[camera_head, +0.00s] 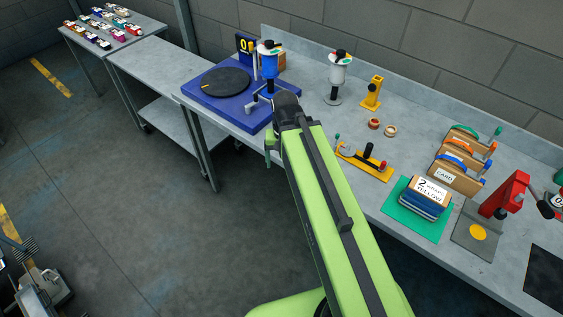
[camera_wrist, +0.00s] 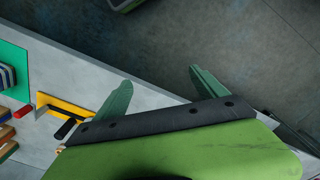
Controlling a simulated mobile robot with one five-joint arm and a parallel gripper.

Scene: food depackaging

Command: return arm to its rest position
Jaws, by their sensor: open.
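My green arm (camera_head: 335,215) reaches from the bottom of the head view up to the edge of the workbench. My gripper (camera_wrist: 160,88) shows in the wrist view with its two green fingers spread wide apart. Nothing is between the fingers. One finger lies over the grey bench top and the other over the dark floor. In the head view the arm's far end is near the blue turntable base (camera_head: 218,107), and the fingers are mostly hidden there.
The workbench (camera_head: 310,112) holds a yellow fixture (camera_head: 364,165), a green mat (camera_head: 399,219) with stacked packs, a red press (camera_head: 506,193) and labelled boxes (camera_head: 452,180). A side table (camera_head: 168,66) stands at the left. The floor (camera_head: 110,190) left of my arm is clear.

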